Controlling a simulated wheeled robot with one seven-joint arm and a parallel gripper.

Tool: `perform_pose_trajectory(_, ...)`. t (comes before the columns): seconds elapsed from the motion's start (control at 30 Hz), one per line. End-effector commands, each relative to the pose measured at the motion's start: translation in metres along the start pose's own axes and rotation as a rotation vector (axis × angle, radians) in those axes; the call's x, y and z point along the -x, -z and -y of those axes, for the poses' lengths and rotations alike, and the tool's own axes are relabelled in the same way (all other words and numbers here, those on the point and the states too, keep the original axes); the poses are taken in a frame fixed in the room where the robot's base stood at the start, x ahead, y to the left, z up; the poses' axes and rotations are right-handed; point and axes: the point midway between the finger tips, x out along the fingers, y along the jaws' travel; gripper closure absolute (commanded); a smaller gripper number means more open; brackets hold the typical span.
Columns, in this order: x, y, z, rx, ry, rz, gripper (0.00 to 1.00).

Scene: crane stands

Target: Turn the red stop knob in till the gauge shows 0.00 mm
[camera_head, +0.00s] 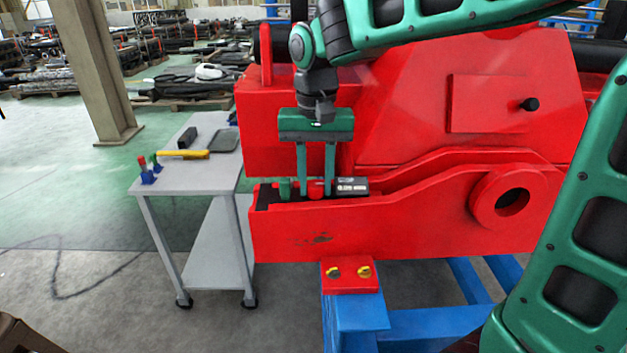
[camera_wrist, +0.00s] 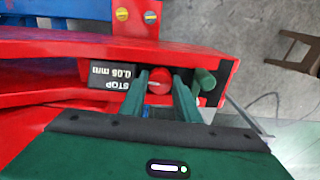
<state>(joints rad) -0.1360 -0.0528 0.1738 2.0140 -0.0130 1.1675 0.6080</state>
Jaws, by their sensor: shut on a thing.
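The red stop knob (camera_head: 316,189) sits in the slot of the red crane part, and it also shows in the wrist view (camera_wrist: 159,81). My gripper (camera_head: 316,195) points down from above, with one finger on each side of the knob, shut on it. In the wrist view my gripper (camera_wrist: 157,92) has its green fingers flanking the knob. The gauge (camera_head: 352,186) is a dark box beside the knob; in the wrist view the gauge (camera_wrist: 110,75) reads upside down "STOP" and about 0.05 mm, the last digit hard to read.
A green cylinder (camera_head: 284,189) stands close beside the knob, on the side away from the gauge. The slot's red front wall (camera_head: 330,230) runs close by my fingers. A grey trolley (camera_head: 180,178) with tools stands left. A red block (camera_head: 350,284) with two fasteners lies below.

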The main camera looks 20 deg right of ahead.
Motion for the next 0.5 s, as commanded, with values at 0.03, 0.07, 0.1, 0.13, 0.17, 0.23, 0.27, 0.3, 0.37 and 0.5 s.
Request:
perform_pose_trajectory(0.03, 0.0019, 0.0029, 0.0009, -0.027, 0.005, -0.008, 0.93)
perform_pose_trajectory(0.07, 0.0019, 0.0028, 0.0009, -0.043, 0.005, -0.008, 0.93)
perform_pose_trajectory(0.1, 0.0019, 0.0028, 0.0009, -0.062, 0.005, -0.008, 0.93)
perform_pose_trajectory(0.13, 0.0018, 0.0028, 0.0009, -0.075, 0.005, -0.008, 0.93)
perform_pose_trajectory(0.17, 0.0018, 0.0028, 0.0009, -0.086, 0.005, -0.008, 0.93)
perform_pose_trajectory(0.23, 0.0018, 0.0027, 0.0009, -0.109, 0.005, -0.008, 0.93)
perform_pose_trajectory(0.27, 0.0018, 0.0027, 0.0009, -0.117, 0.005, -0.008, 0.93)
perform_pose_trajectory(0.3, 0.0018, 0.0027, 0.0009, -0.127, 0.005, -0.008, 0.93)
perform_pose_trajectory(0.37, 0.0018, 0.0027, 0.0009, -0.137, 0.005, -0.008, 0.93)
perform_pose_trajectory(0.5, 0.0017, 0.0026, 0.0009, -0.152, 0.005, -0.007, 0.93)
